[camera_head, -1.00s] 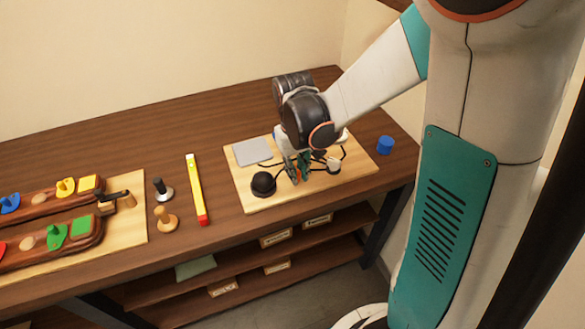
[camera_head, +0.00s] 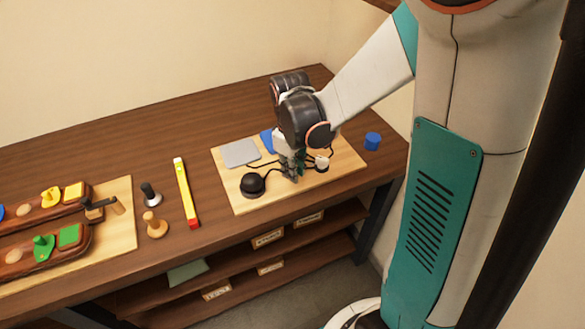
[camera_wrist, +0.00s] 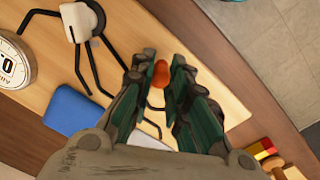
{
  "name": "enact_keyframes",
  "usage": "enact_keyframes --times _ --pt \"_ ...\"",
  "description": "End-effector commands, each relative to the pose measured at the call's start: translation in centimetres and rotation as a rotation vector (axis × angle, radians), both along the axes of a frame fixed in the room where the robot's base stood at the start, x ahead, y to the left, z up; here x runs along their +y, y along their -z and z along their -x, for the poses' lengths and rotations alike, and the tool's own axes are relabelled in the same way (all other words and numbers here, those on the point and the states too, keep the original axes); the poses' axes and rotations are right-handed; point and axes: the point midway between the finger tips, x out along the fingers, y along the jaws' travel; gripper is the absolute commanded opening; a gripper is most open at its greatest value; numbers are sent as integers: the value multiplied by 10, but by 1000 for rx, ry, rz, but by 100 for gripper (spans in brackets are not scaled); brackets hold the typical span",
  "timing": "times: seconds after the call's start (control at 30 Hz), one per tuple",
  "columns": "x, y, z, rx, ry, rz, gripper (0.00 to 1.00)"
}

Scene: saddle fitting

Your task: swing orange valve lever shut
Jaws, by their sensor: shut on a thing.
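The orange valve lever (camera_wrist: 160,73) shows as a small rounded orange end between my fingertips in the wrist view. My gripper (camera_wrist: 161,88) is closed around it, with one dark green-padded finger on each side. In the head view my gripper (camera_head: 291,172) points down, low over the light wooden board (camera_head: 290,195), between a black dome (camera_head: 253,184) and a white-topped knob (camera_head: 321,162). The white knob also shows at the upper left of the wrist view (camera_wrist: 77,22).
Thin black bent rods (camera_wrist: 80,68) lie close around the gripper. A grey plate (camera_head: 240,152) and a blue piece (camera_head: 267,140) are at the board's back. A blue cylinder (camera_head: 372,141) stands right of the board. A yellow-red bar (camera_head: 185,190) lies left of it.

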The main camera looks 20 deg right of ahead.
Motion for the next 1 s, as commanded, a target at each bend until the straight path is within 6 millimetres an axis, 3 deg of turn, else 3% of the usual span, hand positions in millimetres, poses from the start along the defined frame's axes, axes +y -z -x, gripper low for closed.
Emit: enact_keyframes --times 0.23,0.27,0.33,0.37,0.77,1.0 --pt "-1 0 0 -1 1 2 0" --pt "-1 0 0 -1 1 2 20" --pt "-1 0 0 -1 1 2 36" --pt "-1 0 0 -1 1 2 37" --pt "0 -4 0 -1 1 1 37" --pt "1 -37 1 -1 1 1 37"
